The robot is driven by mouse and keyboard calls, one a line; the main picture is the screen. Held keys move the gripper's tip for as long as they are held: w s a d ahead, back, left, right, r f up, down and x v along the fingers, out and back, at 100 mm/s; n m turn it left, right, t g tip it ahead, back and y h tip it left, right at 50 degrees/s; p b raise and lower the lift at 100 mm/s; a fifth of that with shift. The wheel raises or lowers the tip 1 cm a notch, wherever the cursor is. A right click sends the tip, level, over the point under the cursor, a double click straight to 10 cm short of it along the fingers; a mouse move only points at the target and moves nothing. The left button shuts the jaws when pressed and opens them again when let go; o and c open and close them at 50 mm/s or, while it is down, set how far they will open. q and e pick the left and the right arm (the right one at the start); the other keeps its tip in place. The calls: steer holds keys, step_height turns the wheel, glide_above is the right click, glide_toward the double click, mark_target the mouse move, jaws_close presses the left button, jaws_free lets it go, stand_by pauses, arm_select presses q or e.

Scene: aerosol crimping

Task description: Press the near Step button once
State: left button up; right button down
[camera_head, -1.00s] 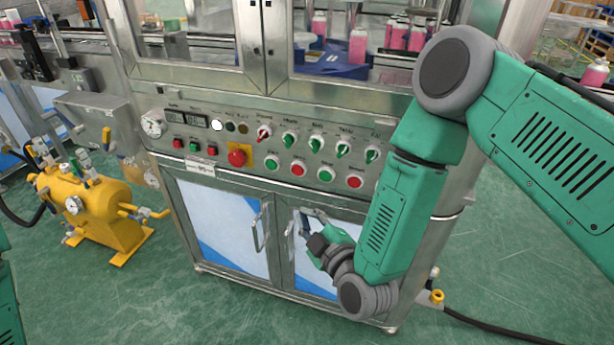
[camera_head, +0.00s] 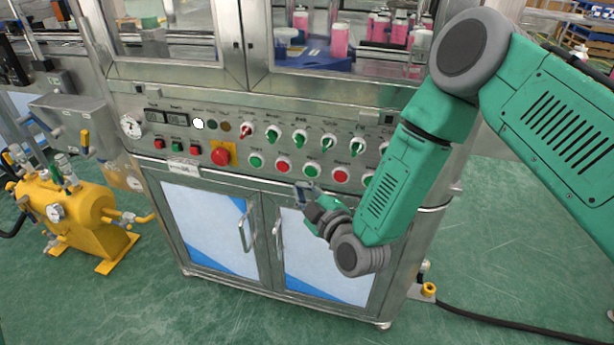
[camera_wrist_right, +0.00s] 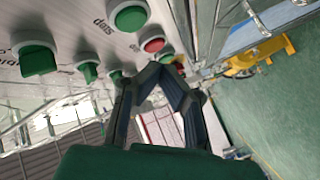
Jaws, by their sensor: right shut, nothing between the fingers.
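The control panel (camera_head: 213,130) has a lower row of round buttons, alternating green and red. In the head view their labels are too small to read, so I cannot tell which one is Step. My right gripper (camera_head: 304,188) is shut and empty, just below a green button (camera_head: 312,170) in the middle of the row. A gap or contact with the panel is hard to judge. In the right wrist view the fingers (camera_wrist_right: 164,74) converge near a red button (camera_wrist_right: 153,45); a larger green button (camera_wrist_right: 130,17) is above. My left gripper is not in view.
Rotary knobs (camera_head: 300,136) line the row above the buttons. A red emergency button (camera_head: 221,156) on a yellow plate sits to the left. Cabinet doors with handles (camera_head: 243,232) are below. A yellow tank (camera_head: 70,215) stands on the floor at left.

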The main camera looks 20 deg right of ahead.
mark_target(311, 172)
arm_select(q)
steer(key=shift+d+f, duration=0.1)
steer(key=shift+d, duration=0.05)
arm_select(e)
steer(key=shift+w+d, duration=0.85)
steer(key=shift+w, duration=0.25)
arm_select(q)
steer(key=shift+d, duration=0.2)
arm_select(e)
steer(key=shift+d, duration=0.25)
steer(key=shift+w+d, duration=0.3)
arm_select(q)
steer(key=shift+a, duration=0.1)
arm_select(e)
steer(key=shift+a, duration=0.15)
